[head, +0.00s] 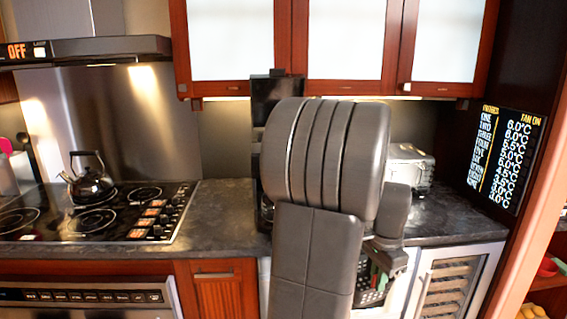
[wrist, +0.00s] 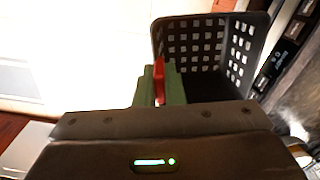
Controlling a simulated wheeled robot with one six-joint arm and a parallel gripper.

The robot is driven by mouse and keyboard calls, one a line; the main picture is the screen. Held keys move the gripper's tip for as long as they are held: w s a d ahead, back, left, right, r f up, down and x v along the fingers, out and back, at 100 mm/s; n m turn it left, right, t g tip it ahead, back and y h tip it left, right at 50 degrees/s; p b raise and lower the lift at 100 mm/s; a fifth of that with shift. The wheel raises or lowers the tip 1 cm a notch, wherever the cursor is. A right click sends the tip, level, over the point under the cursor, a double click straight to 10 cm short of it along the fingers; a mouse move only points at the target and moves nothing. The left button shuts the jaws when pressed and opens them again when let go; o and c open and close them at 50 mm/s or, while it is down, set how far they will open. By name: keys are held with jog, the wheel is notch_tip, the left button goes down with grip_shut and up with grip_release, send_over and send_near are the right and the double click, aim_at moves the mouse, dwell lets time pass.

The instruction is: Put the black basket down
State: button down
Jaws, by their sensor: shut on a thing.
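The black basket (head: 372,292) has a grid of square holes and hangs low in front of the counter, right of centre in the head view. It also shows in the wrist view (wrist: 215,40), where its open inside and holed walls are visible. My gripper (wrist: 160,85), with green and red at its fingers, is shut on the basket at its near edge. The exact contact is hidden by the gripper body. In the head view my gripper (head: 381,272) is partly covered by my arm, as is part of the basket.
The dark counter (head: 228,208) has free room left of my arm. A cooktop (head: 90,212) with a kettle (head: 90,180) stands at left. A toaster (head: 408,168) stands at back right. A wine cooler (head: 455,280) is below the counter.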

jog(key=w+a+f+n, duration=0.5)
jog(key=a+f+n, duration=0.2)
jog(key=a+f, duration=0.4)
jog(key=w+a+f+n, duration=0.6)
jog(key=a+f+n, duration=0.1)
jog(key=a+f, duration=0.4)
jog(key=shift+a+f, duration=0.15)
jog(key=shift+f, duration=0.7)
